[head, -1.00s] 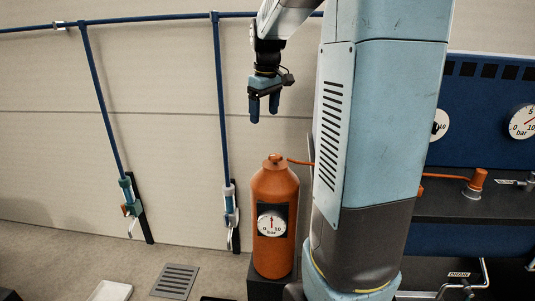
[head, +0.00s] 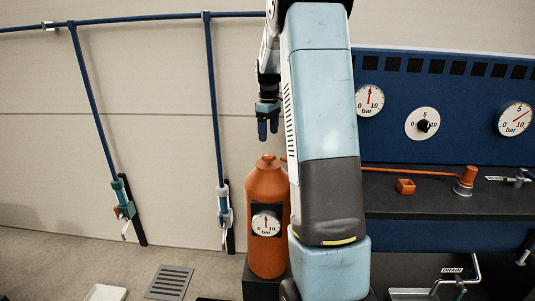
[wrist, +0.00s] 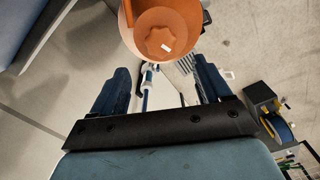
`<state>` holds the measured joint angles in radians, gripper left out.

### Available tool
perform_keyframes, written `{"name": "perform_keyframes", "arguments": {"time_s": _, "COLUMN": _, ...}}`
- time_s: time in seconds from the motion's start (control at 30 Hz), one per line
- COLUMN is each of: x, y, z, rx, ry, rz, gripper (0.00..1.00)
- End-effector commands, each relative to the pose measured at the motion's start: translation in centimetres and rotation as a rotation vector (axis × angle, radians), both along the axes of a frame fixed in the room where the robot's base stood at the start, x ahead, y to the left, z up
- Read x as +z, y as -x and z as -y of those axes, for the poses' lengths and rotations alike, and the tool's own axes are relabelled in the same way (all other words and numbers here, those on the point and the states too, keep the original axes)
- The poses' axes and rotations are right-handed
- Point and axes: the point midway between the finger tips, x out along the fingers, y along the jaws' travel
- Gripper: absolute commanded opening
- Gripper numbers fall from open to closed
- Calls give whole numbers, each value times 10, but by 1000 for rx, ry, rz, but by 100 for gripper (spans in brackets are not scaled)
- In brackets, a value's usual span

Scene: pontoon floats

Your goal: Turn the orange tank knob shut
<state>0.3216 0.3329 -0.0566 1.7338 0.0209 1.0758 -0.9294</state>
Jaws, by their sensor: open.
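The orange tank (head: 265,215) stands upright on a dark block, with a round bar gauge (head: 266,223) on its front. The orange tank knob (head: 267,160) is on its top; in the wrist view it is a lobed orange knob (wrist: 158,42) with a small white mark. My gripper (head: 268,138) points down above the knob, apart from it, open and empty. In the wrist view my gripper (wrist: 162,80) shows both blue fingers spread, with the knob beyond them toward the top of the picture.
A dark shelf (head: 420,195) at the right carries an orange pipe fitting (head: 465,181) and a small orange box (head: 405,187). Blue pipes (head: 214,100) with valves run down the wall at the left. A floor grate (head: 169,282) lies left of the tank.

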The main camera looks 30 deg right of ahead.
Motion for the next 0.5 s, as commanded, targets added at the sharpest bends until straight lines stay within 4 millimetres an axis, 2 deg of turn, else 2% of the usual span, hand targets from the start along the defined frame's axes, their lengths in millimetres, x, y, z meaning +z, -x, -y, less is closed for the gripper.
{"name": "perform_keyframes", "arguments": {"time_s": 0.3, "x": -56, "y": 0, "z": -1, "rx": 0, "ry": -1, "rz": -3, "gripper": 77}}
{"name": "perform_keyframes", "arguments": {"time_s": 0.5, "x": -80, "y": 0, "z": -1, "rx": 1, "ry": 0, "rz": -1, "gripper": 77}}
